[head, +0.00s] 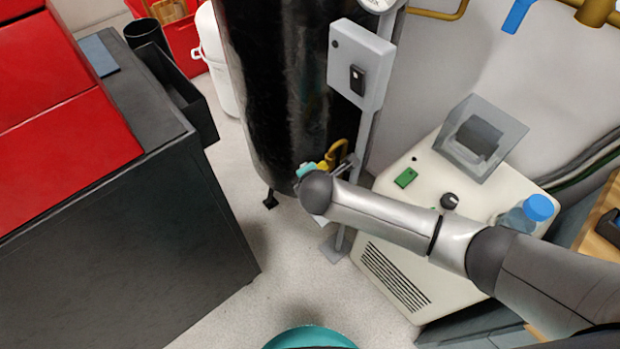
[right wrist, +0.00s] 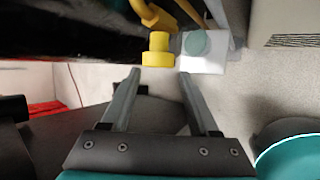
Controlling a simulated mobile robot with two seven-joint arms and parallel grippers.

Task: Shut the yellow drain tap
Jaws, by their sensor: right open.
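The yellow drain tap (head: 324,165) is low on the front of the black tank (head: 290,80), partly hidden by my right arm in the head view. In the right wrist view, the tap's yellow knob-like end (right wrist: 158,50) is just beyond my right gripper (right wrist: 160,75), roughly centred between the fingertips. A bent yellow piece (right wrist: 152,14) rises above it. My right gripper is open with nothing between its fingers. Whether it touches the tap, and how the tap is turned, I cannot tell. My left gripper is not in view.
A grey post with a switch box (head: 361,66) stands beside the tank. A cream cabinet (head: 400,225) with a blue-capped bottle (head: 526,213) is right. A dark bench (head: 130,230) with red boxes is left. The floor (head: 285,275) between is clear.

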